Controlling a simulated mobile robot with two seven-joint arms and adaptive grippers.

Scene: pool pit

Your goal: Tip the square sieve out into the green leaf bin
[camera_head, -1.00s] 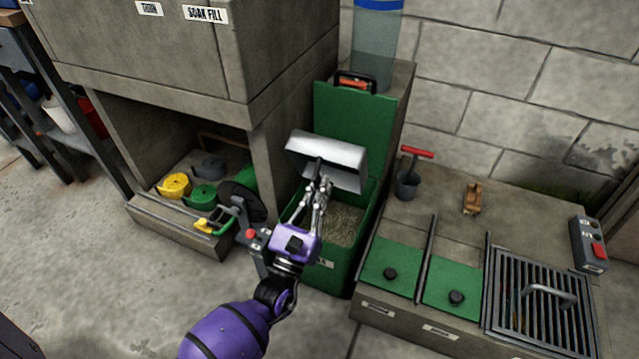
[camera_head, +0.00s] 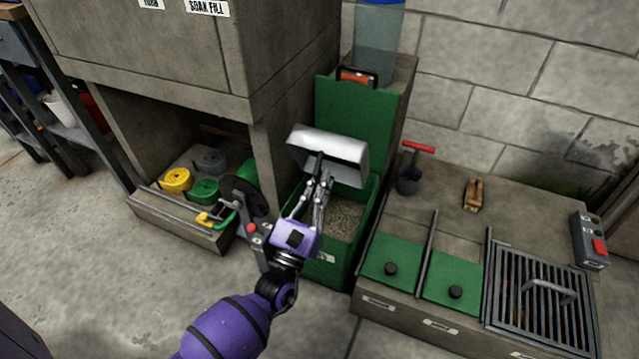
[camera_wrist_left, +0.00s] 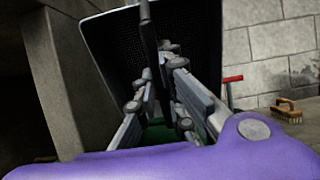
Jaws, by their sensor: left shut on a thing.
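The square sieve (camera_head: 330,150) is a pale metal box with a dark handle. My left gripper (camera_head: 320,182) is shut on that handle and holds the sieve steeply tilted above the green leaf bin (camera_head: 326,272). The bin's green lid (camera_head: 354,112) stands open behind it, and brownish loose material (camera_head: 343,218) shows inside. In the left wrist view the sieve's dark mesh (camera_wrist_left: 185,60) faces the camera, beyond the gripper fingers (camera_wrist_left: 150,75). The sieve's inside is hidden in the head view. My right gripper is not in view.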

